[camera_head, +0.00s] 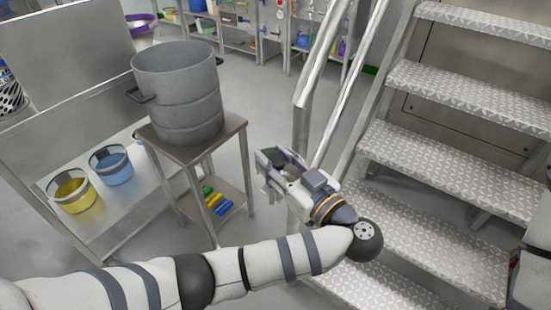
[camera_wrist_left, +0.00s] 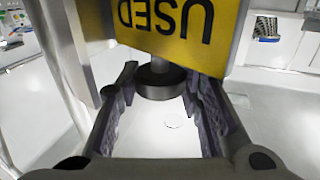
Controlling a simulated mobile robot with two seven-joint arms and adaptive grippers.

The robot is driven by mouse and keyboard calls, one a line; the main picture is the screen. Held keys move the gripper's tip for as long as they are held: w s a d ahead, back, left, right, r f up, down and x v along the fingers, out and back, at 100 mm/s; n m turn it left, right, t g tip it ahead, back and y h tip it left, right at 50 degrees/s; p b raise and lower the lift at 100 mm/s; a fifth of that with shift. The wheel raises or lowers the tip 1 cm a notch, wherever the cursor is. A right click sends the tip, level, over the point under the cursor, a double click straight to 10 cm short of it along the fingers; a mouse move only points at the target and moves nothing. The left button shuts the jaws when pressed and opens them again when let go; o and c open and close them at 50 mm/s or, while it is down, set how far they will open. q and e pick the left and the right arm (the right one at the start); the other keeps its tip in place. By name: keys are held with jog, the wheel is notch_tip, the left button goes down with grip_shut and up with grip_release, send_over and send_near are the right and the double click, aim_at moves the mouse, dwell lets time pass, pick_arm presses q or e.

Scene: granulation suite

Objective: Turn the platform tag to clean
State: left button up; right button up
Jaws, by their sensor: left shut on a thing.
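The platform tag (camera_wrist_left: 178,28) shows in the left wrist view as a yellow plate with the dark word USED, upside down in that picture. A dark round knob (camera_wrist_left: 160,84) on a short stem sits just below the plate. My left gripper (camera_head: 268,170) is at the stair handrail in the head view. Its fingers (camera_wrist_left: 160,95) are shut on the knob, one on each side, in the wrist view. The gripper hides the tag's face in the head view. My right gripper is not in view.
The platform stairs (camera_head: 450,95) with metal treads rise at the right, with a handrail (camera_head: 325,60) beside the gripper. A large grey drum (camera_head: 178,90) stands on a small steel table (camera_head: 225,135). Yellow (camera_head: 74,194) and blue (camera_head: 112,168) buckets stand at the left.

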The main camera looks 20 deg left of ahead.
pick_arm(q)
jog(key=shift+r, duration=0.1)
jog(key=o, duration=1.2)
notch_tip(320, 180, up, 10)
